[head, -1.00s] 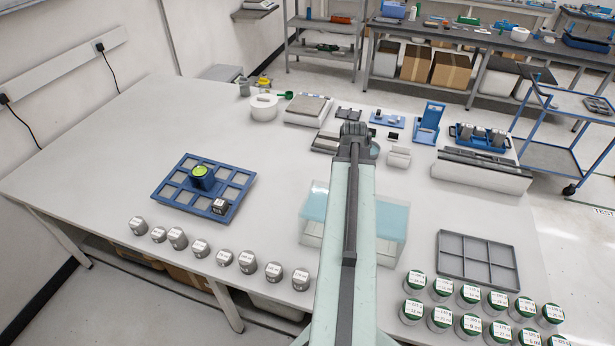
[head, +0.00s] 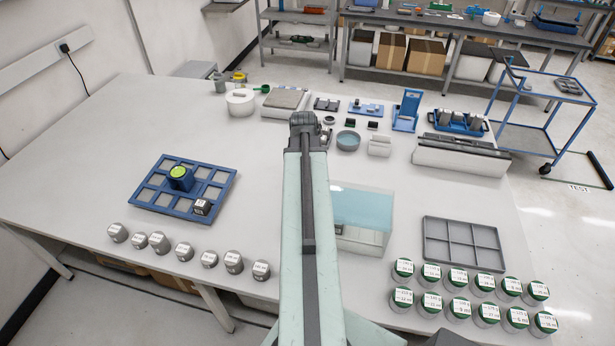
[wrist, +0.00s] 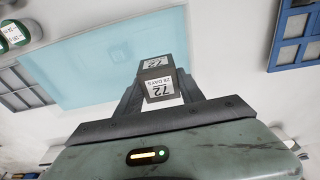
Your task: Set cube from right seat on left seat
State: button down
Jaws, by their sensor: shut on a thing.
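My gripper (wrist: 160,90) is shut on a small dark grey cube (wrist: 157,72) with white labels reading 72 and 28 DAYS. In the wrist view the held cube appears over the pale blue top of a clear tank (wrist: 95,60). In the head view my arm's end (head: 308,122) hides the fingers and the held cube. A blue rack (head: 222,172) on the table's left side bears a green-topped dark cylinder (head: 180,178) and another small labelled cube (head: 202,207). I cannot tell which places are the left and right seats.
The tank (head: 362,208) stands just right of my arm. A grey divided tray (head: 463,245) and several green-lidded jars (head: 470,292) are further right. Several grey cylinders (head: 184,251) line the front left edge. A blue dish (head: 348,140) and lab devices stand behind. Table left of my arm is mostly clear.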

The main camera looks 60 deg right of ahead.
notch_tip(320, 180, down, 19)
jog(key=b, duration=1.8)
jog(key=shift+f+b, duration=0.1)
jog(key=shift+b, duration=0.2)
jog(key=shift+s+f+b, duration=0.1)
jog(key=shift+f+b, duration=0.45)
jog(key=shift+f, duration=0.05)
jog(key=c, duration=0.6)
grip_release()
jog(key=shift+c, duration=0.2)
notch_tip(320, 180, up, 18)
jog(key=p, duration=1.7)
jog(key=shift+s+f+p, duration=0.1)
jog(key=shift+f+p, duration=0.05)
jog(key=shift+p, duration=0.15)
jog(key=shift+f, duration=0.15)
